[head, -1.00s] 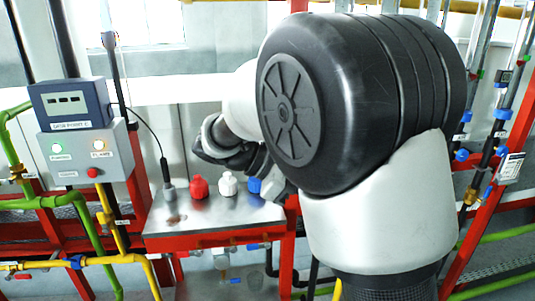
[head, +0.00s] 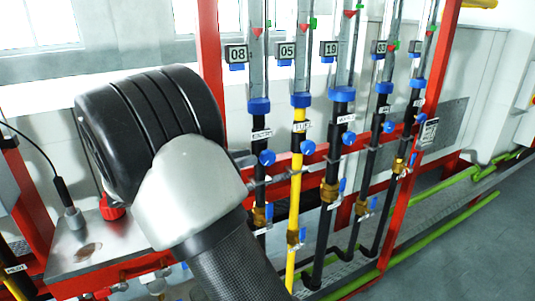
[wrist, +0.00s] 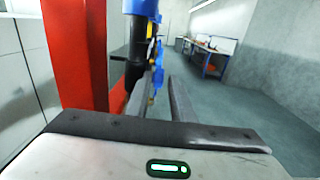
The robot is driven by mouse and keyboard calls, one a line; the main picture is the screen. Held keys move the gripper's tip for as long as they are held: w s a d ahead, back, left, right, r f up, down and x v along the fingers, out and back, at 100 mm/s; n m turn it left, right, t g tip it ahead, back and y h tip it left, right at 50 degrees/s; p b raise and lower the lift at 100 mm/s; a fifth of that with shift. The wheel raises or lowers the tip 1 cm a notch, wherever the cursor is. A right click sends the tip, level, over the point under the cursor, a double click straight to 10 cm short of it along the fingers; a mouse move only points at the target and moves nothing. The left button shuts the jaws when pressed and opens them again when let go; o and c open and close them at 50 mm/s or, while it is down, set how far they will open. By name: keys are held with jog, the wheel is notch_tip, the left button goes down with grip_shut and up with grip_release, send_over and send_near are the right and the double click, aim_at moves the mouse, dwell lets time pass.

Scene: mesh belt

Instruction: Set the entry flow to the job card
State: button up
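Several upright flow tubes stand in a row in the head view, with number tags 08 (head: 236,53), 05 (head: 286,51), 19 (head: 329,49) and 03 (head: 381,47); the last tag on the right is too small to read. Each tube has a red marker, a green marker and a blue knob, such as the leftmost knob (head: 267,157).
A metal-topped stand (head: 90,246) with a red cap (head: 111,208) is at left. Red posts and rails frame the tubes; a red post (wrist: 78,55) is close at the wrist's left. Yellow and green pipes run low. Floor at right is clear.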

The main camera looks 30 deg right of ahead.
aim_at(263, 153)
jog(key=d, duration=0.7)
jog(key=shift+w+d, duration=0.15)
grip_shut()
